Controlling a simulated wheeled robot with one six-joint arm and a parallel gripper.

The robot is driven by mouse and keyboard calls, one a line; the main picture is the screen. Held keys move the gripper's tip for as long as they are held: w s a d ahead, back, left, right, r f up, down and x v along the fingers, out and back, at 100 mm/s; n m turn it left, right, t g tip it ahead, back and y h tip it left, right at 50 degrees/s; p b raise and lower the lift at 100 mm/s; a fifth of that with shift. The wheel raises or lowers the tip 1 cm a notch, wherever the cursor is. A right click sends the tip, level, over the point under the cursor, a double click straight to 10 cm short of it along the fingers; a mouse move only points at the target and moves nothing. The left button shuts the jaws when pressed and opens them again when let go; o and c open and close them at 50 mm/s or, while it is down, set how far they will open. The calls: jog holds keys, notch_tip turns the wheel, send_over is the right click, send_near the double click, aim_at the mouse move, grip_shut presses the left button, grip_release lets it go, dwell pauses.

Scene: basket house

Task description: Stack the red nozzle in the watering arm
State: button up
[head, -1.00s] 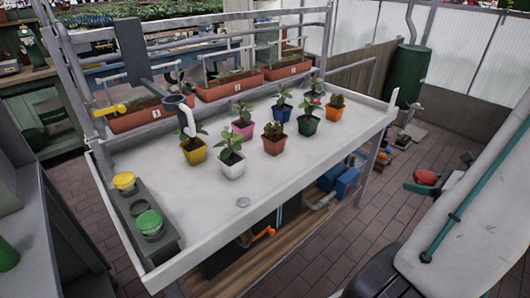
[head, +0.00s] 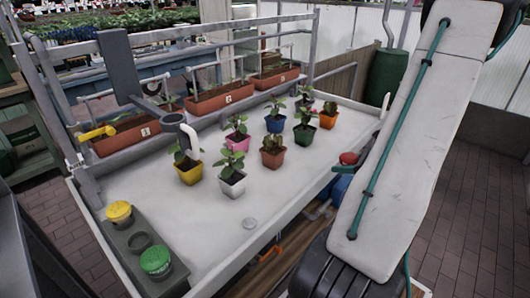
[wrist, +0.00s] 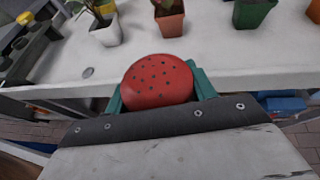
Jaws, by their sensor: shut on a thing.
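The red nozzle (wrist: 158,82) has a round, domed face with small dark holes. My gripper (wrist: 160,92) is shut on it, with teal fingers at both sides. In the head view the red nozzle (head: 349,158) shows beyond the table's right edge, and my arm hides most of the gripper there. What looks like the watering arm (head: 175,121) stands over the table's left part: a grey open-topped cup with a white curved pipe, beside a dark upright panel. The nozzle is apart from it, well to its right.
A dark holder (head: 140,243) carries a yellow nozzle (head: 118,212), a green nozzle (head: 155,260) and an empty round slot between them. Several potted plants stand mid-table on the white tabletop (head: 215,235). Orange planters (head: 219,96) line the back rail. The table's front is mostly clear.

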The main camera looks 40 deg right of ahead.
jog(key=w+d+f+m+h, duration=0.1)
jog(key=w+d, duration=0.3)
jog(key=w, duration=0.4)
jog(key=w+d+f+h, duration=0.1)
jog(key=w+d, duration=0.2)
jog(key=w, duration=0.6)
jog(key=m+h, duration=0.1)
jog(key=m, duration=0.1)
send_over(290, 154)
jog(key=f, duration=0.5)
jog(key=shift+w+d+f, duration=0.1)
jog(key=shift+d+f, duration=0.1)
jog(key=shift+f, duration=0.2)
jog(key=shift+t, duration=0.3)
jog(key=shift+f, duration=2.35)
jog(key=shift+f, duration=0.1)
jog(key=o, duration=1)
